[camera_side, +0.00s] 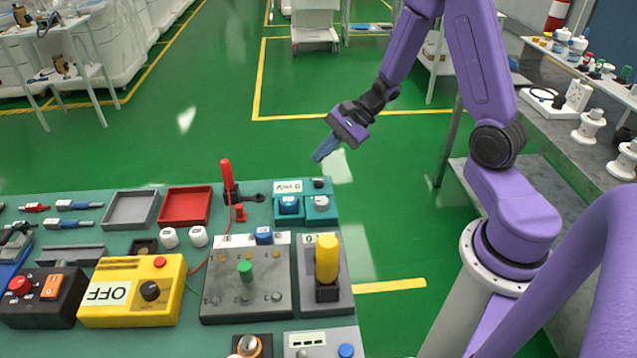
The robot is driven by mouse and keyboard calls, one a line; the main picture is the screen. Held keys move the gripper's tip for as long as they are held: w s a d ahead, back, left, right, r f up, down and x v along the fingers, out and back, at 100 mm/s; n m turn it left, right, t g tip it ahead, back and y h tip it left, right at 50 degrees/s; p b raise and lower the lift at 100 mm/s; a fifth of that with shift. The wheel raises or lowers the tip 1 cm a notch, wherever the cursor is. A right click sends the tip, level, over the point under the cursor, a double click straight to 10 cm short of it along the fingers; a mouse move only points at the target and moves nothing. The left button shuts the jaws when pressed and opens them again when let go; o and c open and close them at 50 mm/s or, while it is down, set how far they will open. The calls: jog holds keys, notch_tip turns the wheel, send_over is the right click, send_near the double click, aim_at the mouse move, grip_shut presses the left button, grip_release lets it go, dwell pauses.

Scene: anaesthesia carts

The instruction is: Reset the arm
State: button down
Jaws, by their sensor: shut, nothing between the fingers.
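My gripper (325,150) is at the end of my purple arm, right of the middle of the side view. It hangs in the air above and beyond the far right corner of the green work table (90,198). Its fingers are blue-grey and closed together, pointing down and to the left. Nothing is held in them. The gripper is apart from everything on the table.
The table carries a teal box (289,207), a red upright handle (228,178), a yellow lever (327,260), a yellow OFF box (133,290) and grey and red trays (184,207). A shelf with parts (570,110) stands right.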

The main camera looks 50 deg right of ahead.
jog(key=s+a+r+n+g, duration=0.3)
jog(key=s+a+n, duration=0.3)
jog(key=s, duration=0.1)
jog(key=s+a+r+n+g, duration=0.2)
jog(key=s+a+n+g, duration=0.2)
jog(key=s+a+n, duration=0.25)
jog(key=s+d+r+n+t+h, duration=0.1)
jog(key=s+d+r+n+h, duration=0.1)
jog(key=s+n, duration=0.4)
jog(key=s+d+r+n+t+h, duration=0.1)
jog(key=s+d+n+h, duration=0.2)
jog(key=s+n+h, duration=0.2)
jog(key=s+n, duration=0.2)
jog(key=n, duration=0.2)
jog(key=shift+d+r+n, duration=0.15)
jog(key=shift+r+n, duration=0.2)
jog(key=shift+r, duration=0.05)
